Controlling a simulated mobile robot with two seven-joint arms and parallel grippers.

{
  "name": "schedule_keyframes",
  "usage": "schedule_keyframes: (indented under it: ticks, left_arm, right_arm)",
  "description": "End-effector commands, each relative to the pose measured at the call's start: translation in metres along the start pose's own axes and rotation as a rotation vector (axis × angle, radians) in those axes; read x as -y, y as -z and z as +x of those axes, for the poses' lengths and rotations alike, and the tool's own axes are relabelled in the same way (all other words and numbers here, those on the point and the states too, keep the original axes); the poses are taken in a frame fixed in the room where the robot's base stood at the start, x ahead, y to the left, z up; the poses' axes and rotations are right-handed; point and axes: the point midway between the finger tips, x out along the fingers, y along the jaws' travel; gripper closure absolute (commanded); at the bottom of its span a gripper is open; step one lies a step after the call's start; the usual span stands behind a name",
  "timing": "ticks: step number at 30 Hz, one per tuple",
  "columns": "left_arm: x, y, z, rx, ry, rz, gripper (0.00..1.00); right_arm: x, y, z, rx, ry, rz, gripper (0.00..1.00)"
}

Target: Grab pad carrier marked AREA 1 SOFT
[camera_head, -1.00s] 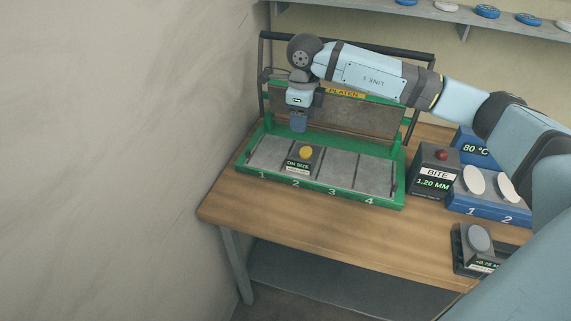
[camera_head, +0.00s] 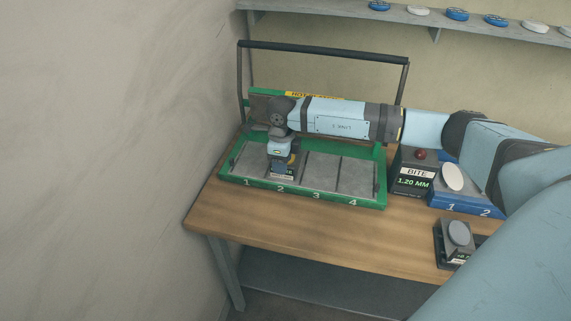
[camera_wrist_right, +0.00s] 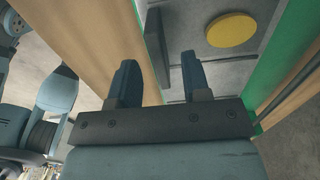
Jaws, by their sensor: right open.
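My right gripper (camera_head: 285,160) points down at slot 2 of the green tray (camera_head: 290,190), close over a small dark carrier (camera_head: 284,176) there. The carrier's label is too small to read now, and my gripper hides most of its top. No marking AREA 1 SOFT is readable in any view. My left gripper is not in view.
A dark stand (camera_head: 455,243) with a grey pad is nearer. Several discs lie on the wall shelf (camera_head: 400,12). The front tabletop is clear.

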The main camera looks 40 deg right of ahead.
Motion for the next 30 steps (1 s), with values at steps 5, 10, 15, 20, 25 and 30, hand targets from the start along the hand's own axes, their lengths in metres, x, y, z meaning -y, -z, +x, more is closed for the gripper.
schedule_keyframes:
  ticks: [5,10,15,20,25,30]
  left_arm:
    - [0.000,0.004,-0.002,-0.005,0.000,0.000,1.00]
    - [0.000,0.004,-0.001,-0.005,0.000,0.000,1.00]
    - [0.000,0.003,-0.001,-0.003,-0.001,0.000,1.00]
    - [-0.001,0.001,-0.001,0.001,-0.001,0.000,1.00]
    - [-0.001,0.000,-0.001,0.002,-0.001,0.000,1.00]
    - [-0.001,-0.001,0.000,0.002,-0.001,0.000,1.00]
  right_arm:
    - [0.000,0.000,0.011,0.001,0.000,0.000,0.56]
    - [0.000,0.000,0.011,0.001,0.000,0.000,0.66]
    - [0.000,0.000,0.010,0.001,0.000,0.000,1.00]
    - [0.000,0.000,0.010,0.001,0.000,0.000,1.00]
    - [0.000,0.000,0.009,0.001,0.000,0.000,1.00]
    - [0.001,-0.001,-0.001,0.003,0.002,0.000,1.00]
